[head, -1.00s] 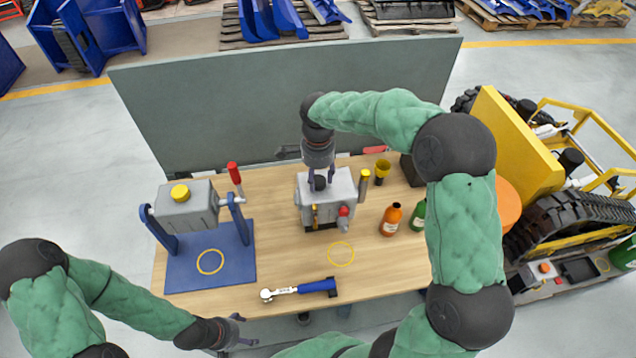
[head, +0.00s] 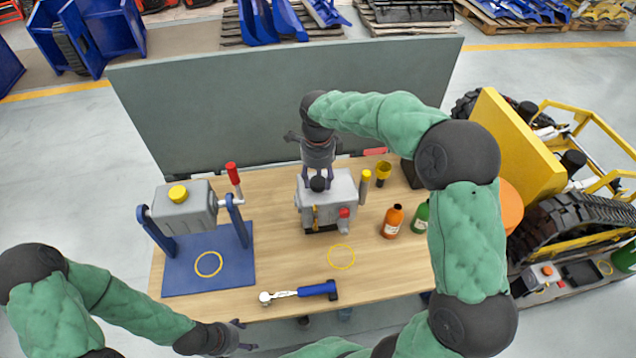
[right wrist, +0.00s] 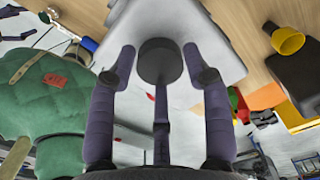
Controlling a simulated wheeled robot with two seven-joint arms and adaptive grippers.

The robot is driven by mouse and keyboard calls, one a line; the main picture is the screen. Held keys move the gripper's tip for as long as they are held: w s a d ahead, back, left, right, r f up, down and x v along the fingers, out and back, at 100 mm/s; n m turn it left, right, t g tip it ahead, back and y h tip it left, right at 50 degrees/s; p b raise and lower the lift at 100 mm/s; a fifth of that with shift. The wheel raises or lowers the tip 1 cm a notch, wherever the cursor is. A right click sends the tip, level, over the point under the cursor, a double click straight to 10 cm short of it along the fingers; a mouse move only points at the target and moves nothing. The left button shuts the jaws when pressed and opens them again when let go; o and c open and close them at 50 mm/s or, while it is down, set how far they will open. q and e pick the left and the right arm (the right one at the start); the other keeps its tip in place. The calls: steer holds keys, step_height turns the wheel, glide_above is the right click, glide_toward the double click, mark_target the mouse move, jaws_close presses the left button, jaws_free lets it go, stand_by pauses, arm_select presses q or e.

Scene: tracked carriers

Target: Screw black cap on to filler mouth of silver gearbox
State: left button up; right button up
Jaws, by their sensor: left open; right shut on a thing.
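The silver gearbox (head: 342,186) stands on the wooden table near its middle. The black cap (head: 318,183) is at the gearbox's top left, and it also shows in the right wrist view (right wrist: 160,60). My right gripper (head: 317,177) comes down from above and is shut on the cap, with fingers on both sides of it. The filler mouth is hidden under the cap, so I cannot tell how far the thread is engaged. My left gripper (head: 242,336) is open and empty in front of the table's near edge.
A grey tank with a yellow cap (head: 178,193) hangs in a blue stand (head: 240,265) at the left. A blue-handled wrench (head: 299,291) lies in front. Orange (head: 392,222) and green (head: 421,216) bottles and a yellow funnel cup (head: 383,169) stand right. A grey panel (head: 270,105) rises behind.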

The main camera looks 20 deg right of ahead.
steer(key=m+b, duration=0.1)
steer(key=m, duration=0.5)
steer(key=shift+m, duration=0.4)
steer(key=o, duration=1)
steer(key=n+p, duration=0.1)
steer(key=n, duration=0.2)
steer(key=shift+r, duration=0.1)
steer(key=n+p, duration=0.1)
steer(key=n, duration=0.3)
steer(key=shift+n, duration=1.5)
